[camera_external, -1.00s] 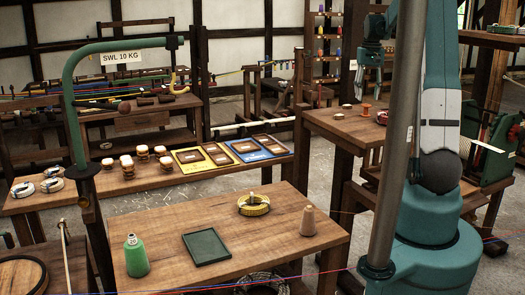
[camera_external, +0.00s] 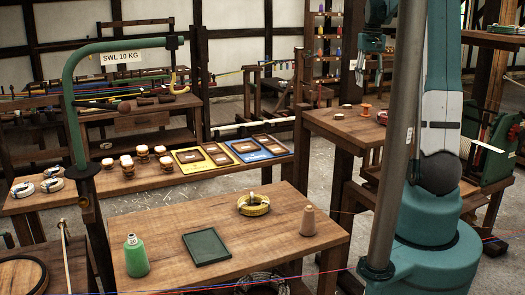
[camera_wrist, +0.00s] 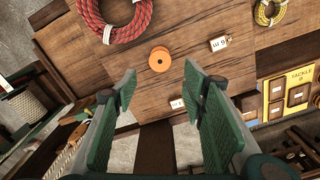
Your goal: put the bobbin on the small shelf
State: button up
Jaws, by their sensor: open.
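The bobbin (camera_external: 366,108), a small orange spool, stands on the wooden side table (camera_external: 345,124) at the right of the external view. In the wrist view the bobbin (camera_wrist: 159,59) is seen end-on, with a dark centre hole, in line with the gap between my fingers. My gripper (camera_external: 369,79) is above the bobbin, apart from it, open and empty. Its two green-padded fingers (camera_wrist: 160,76) are spread wide in the wrist view. A small rack shelf (camera_external: 327,39) with coloured bobbins stands at the back; I cannot tell if it is the task's shelf.
A red rope coil (camera_wrist: 114,16) lies near the bobbin, and white tags (camera_wrist: 218,44) lie on the wood. A grey pole (camera_external: 397,140) crosses in front of the side table. The front bench holds a green bottle-shaped spool (camera_external: 136,257), a green tray (camera_external: 206,246) and a yellow coil (camera_external: 253,205).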

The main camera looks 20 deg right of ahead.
jog(key=shift+a, duration=0.1)
dwell(0.3)
jog(key=s+a+r+n+t, duration=0.15)
jog(key=s+a, duration=0.35)
jog(key=a, duration=0.5)
jog(key=s+a+r+n+t, duration=0.1)
jog(key=s+a+r+t, duration=0.15)
jog(key=s+a, duration=0.55)
jog(key=s+a+f+n+t, duration=0.1)
jog(key=s+a+f, duration=0.2)
jog(key=s+a, duration=0.4)
jog(key=s+a+f+n+t, duration=0.1)
jog(key=s+a+f+t, duration=0.1)
jog(key=s+a, duration=0.5)
jog(key=a+f, duration=0.1)
jog(key=a, duration=0.2)
jog(key=shift+a+f, duration=0.3)
